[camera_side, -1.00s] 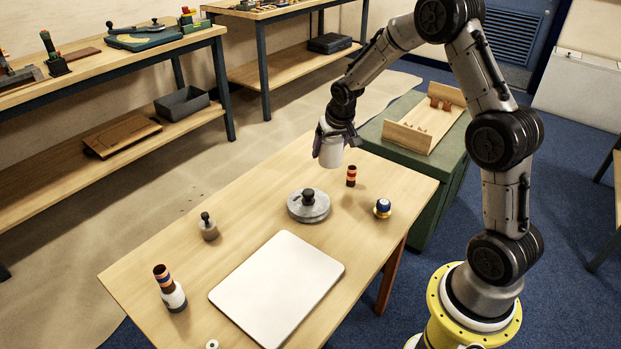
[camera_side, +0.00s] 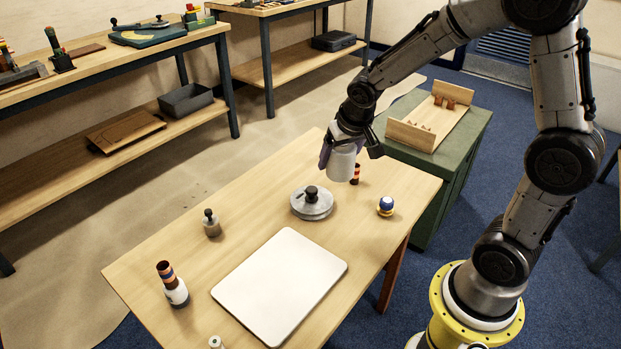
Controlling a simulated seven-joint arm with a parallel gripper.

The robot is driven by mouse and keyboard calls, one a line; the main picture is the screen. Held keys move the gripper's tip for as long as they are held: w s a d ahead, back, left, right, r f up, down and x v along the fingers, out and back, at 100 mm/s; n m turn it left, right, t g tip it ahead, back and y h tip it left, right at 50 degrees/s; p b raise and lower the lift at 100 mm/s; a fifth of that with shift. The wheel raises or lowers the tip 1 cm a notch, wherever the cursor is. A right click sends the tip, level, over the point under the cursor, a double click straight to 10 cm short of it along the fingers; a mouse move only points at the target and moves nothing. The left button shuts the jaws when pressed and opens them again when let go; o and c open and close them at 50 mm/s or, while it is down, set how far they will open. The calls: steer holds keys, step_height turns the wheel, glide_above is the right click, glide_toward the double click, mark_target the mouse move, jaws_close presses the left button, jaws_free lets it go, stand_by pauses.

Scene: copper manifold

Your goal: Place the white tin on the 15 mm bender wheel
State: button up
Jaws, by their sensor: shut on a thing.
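The white tin (camera_side: 341,164) is held upright in my gripper (camera_side: 343,150), in the air over the far end of the wooden table. My gripper is shut on the tin's upper part. A grey round metal wheel (camera_side: 322,209) with a black knob on top lies flat on the table, to the lower left of the tin in the picture. It looks like the bender wheel, but no size marking is readable. The tin is apart from the wheel, and nothing but the knob stands on the wheel.
A striped cylinder (camera_side: 355,174) stands just right of the tin. A blue, white and yellow round piece (camera_side: 386,206) is further right. A small grey knobbed weight (camera_side: 212,226), a striped-top bottle (camera_side: 175,290) and a white board (camera_side: 279,285) occupy the table's nearer part.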

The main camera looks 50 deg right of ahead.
steer(key=w+f, duration=0.2)
steer(key=w, duration=0.1)
steer(key=w+d+f, duration=0.1)
steer(key=w+f, duration=0.2)
steer(key=w+d+f, duration=0.1)
steer(key=w+f, duration=0.1)
steer(key=w, duration=0.1)
steer(key=shift+w+d+f, duration=0.1)
steer(key=shift+w+f, duration=0.35)
steer(key=shift+f, duration=0.8)
steer(key=shift+w+f, duration=0.1)
steer(key=shift+f, duration=0.8)
steer(key=shift+f, duration=0.15)
steer(key=o, duration=1.5)
steer(key=shift+o, duration=0.2)
